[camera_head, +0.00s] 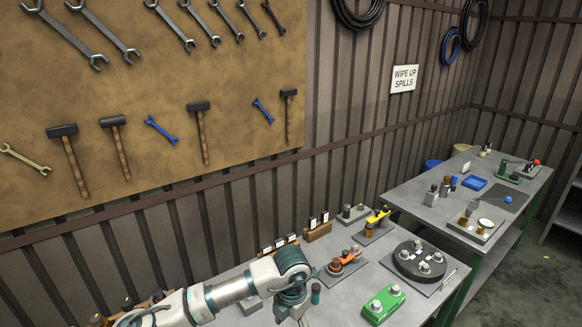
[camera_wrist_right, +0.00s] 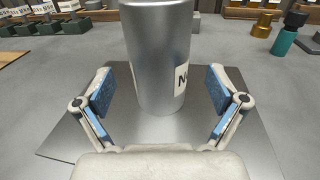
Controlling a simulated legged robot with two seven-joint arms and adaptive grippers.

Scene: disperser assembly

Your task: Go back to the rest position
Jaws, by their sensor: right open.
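In the right wrist view a large silver cylinder (camera_wrist_right: 160,55) with a partly visible white label stands upright on a flat grey plate (camera_wrist_right: 250,150). My right gripper (camera_wrist_right: 158,95) is open, with one blue-padded finger on each side of the cylinder's lower part. Gaps show between the pads and the cylinder, and it is not gripped. In the head view a white and teal arm of mine enters from the lower left and bends down at the bottom edge. Its fingers cannot be made out there. My left gripper cannot be identified in either view.
Behind the cylinder are labelled blocks (camera_wrist_right: 42,10), a teal bottle (camera_wrist_right: 283,42) and a gold part (camera_wrist_right: 262,24). On the head view's near table, a black round fixture (camera_head: 419,260), an orange clamp (camera_head: 347,259) and a green box (camera_head: 383,304) crowd the surface. A wall stands behind.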

